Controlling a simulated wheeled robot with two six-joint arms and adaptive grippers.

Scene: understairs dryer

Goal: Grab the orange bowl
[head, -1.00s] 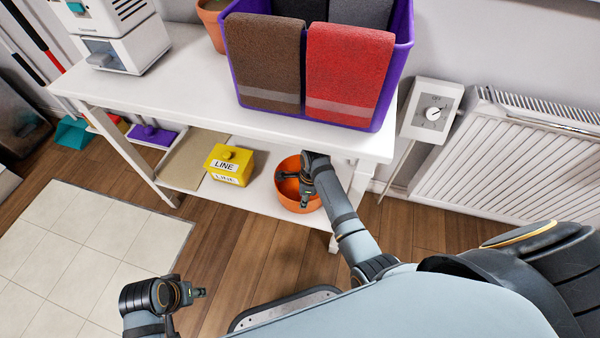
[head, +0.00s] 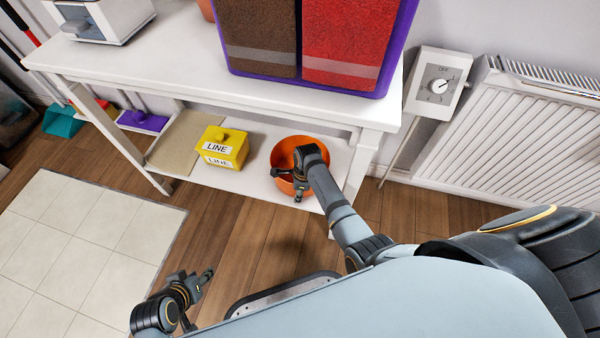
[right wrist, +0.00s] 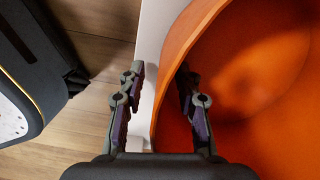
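The orange bowl (head: 285,150) stands on the low shelf of the white table, near its right end. My right gripper (head: 287,184) reaches down to the bowl's near side and hides part of it. In the right wrist view the bowl (right wrist: 255,75) fills the right side. There my open right gripper (right wrist: 158,100) straddles the bowl's wall, one finger outside and one inside, with a gap showing between the outer finger and the wall. My left gripper (head: 203,298) is open and empty above the floor, left of the table's near end.
A yellow box labelled LINE (head: 222,147) stands left of the bowl on the shelf. The white tabletop (head: 190,60) overhangs the shelf and carries a purple bin (head: 380,85) with towels. A radiator (head: 520,135) is at the right. The wooden floor in front is clear.

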